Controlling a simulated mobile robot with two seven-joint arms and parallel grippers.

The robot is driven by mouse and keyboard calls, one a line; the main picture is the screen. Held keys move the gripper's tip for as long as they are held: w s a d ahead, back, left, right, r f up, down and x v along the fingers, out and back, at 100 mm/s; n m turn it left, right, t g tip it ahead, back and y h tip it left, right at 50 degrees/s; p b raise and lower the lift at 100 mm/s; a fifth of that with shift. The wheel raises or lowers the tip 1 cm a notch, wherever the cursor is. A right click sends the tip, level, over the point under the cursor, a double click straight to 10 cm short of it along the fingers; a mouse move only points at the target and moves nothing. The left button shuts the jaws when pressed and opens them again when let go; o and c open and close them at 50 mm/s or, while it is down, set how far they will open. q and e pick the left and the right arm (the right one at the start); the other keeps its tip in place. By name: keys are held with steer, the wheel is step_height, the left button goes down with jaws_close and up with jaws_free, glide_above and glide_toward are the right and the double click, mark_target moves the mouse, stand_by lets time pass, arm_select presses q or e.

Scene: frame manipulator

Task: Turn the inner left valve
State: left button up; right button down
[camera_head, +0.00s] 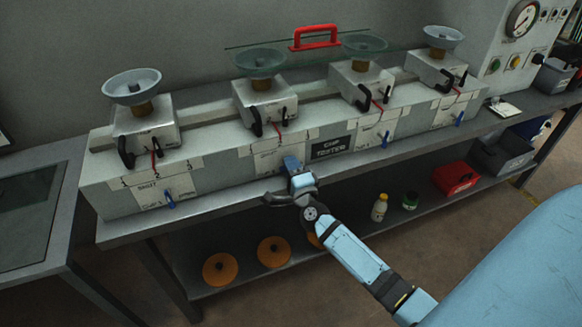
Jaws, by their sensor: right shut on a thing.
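The cup tester is a long grey bench unit (215,172) with several stations, each having a dish on top and a small blue valve on its front. The outer left valve (170,201) and the inner right valve (385,140) stand free. My left gripper is not in view.
A glass panel with a red handle (315,38) rests over the middle dishes. The bench's front edge (225,203) runs just below the gripper. A red box (455,178), bottles and orange discs (220,269) are on the lower shelf.

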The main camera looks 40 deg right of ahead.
steer(key=shift+m, duration=0.3)
steer(key=c, duration=1.1)
jaws_free()
steer(key=shift+s, duration=0.1)
steer(key=b+v, duration=0.1)
steer(key=v, duration=1.2)
steer(key=shift+s+a+f, duration=0.15)
steer(key=shift+s, duration=0.15)
